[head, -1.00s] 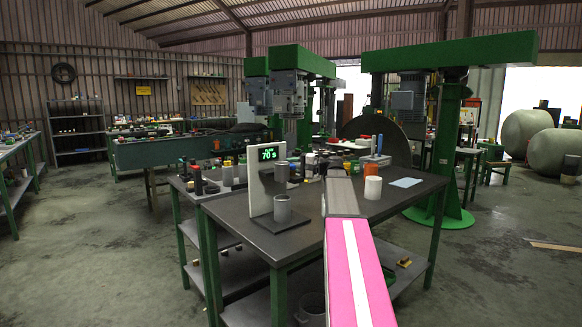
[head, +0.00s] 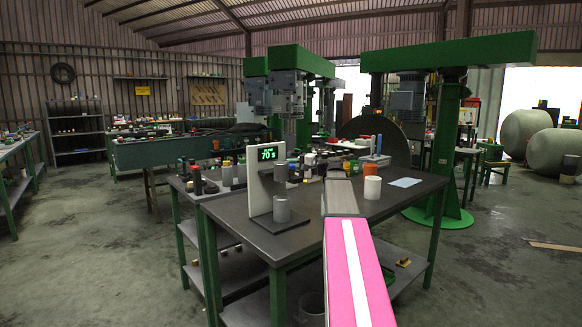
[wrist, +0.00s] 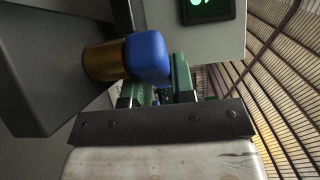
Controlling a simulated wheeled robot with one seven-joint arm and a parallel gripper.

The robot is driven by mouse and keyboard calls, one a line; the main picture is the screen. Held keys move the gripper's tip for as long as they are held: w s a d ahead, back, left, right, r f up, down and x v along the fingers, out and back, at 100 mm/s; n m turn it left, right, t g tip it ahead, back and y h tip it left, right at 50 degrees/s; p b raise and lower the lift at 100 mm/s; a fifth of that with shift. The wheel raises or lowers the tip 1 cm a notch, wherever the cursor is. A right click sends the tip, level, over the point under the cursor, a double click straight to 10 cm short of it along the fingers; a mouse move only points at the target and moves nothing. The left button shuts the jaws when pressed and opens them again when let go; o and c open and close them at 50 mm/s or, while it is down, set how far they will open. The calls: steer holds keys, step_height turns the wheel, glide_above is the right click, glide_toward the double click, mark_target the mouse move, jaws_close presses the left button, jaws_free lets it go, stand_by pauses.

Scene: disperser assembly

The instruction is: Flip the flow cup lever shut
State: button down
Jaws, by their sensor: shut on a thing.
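The flow cup stand (head: 259,190) is on the near table, with a green lit display (head: 268,153) reading 70 s. A grey cup (head: 280,173) hangs above a grey beaker (head: 281,209) on its dark base. In the wrist view, a blue block (wrist: 148,58) sits at the end of a brass cylinder (wrist: 104,60), beside a dark part of the stand; it looks like the lever's grip. My gripper (wrist: 157,92) is shut on it, with the fingers partly hidden behind the blue. The lit display shows at the top. In the head view my arm hides the gripper.
The table (head: 310,250) has bare room in front of the stand. Green machine columns rise behind.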

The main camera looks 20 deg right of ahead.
steer(key=c, duration=1.2)
jaws_free()
steer(key=shift+c, duration=0.2)
steer(key=v, duration=1)
steer(key=shift+s+d, duration=0.2)
steer(key=shift+d, duration=0.1)
